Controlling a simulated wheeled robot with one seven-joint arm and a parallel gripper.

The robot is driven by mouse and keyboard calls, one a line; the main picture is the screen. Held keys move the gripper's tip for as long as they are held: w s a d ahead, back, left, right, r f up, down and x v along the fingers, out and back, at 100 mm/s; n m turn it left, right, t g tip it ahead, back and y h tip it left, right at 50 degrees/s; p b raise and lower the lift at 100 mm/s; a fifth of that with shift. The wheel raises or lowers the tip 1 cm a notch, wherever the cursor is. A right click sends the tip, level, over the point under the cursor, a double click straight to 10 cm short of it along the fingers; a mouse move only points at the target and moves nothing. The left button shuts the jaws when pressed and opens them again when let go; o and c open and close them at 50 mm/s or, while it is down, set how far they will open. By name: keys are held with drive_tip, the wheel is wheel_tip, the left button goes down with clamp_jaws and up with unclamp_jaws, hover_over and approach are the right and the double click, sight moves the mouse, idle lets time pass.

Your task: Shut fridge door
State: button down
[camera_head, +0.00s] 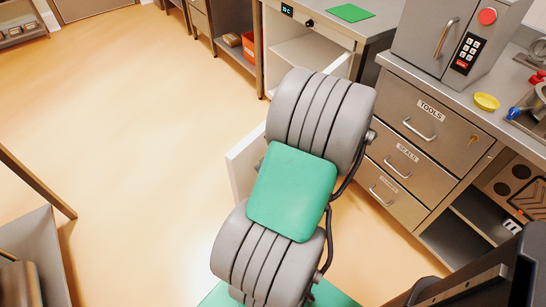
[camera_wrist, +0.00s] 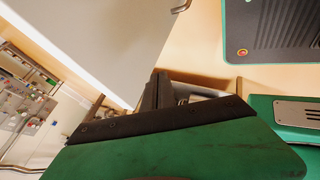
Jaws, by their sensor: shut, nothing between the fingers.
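The fridge (camera_head: 308,52) is built in under the counter, with a small display at its top and a pale, open interior. Its white door (camera_head: 242,162) stands wide open and reaches out into the room. My arm covers the middle of the door in the head view. In the wrist view a large pale panel, which looks like the door (camera_wrist: 95,40), fills the upper left, with a metal handle (camera_wrist: 181,6) at its upper right edge. My gripper (camera_wrist: 158,80) is shut and empty near the panel's lower edge; I cannot tell whether it touches. The head view hides it.
A drawer cabinet (camera_head: 440,130) labelled TOOLS stands right of the door, with a keypad appliance (camera_head: 440,40) and a yellow bowl (camera_head: 486,101) on top. A green mat (camera_head: 350,13) lies on the fridge counter. The floor (camera_head: 130,120) on the left is clear.

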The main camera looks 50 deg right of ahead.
sight(241, 169)
drive_tip(key=shift+w+a+f, duration=0.1)
drive_tip(key=shift+w+f, duration=0.05)
drive_tip(key=shift+w, duration=0.6)
drive_tip(key=shift+w+a+f, duration=0.1)
drive_tip(key=shift+w+f, duration=0.05)
drive_tip(key=shift+w, duration=0.6)
drive_tip(key=shift+w+a+f, duration=0.1)
drive_tip(key=shift+w+f, duration=0.05)
drive_tip(key=shift+w, duration=0.6)
drive_tip(key=shift+w, duration=0.1)
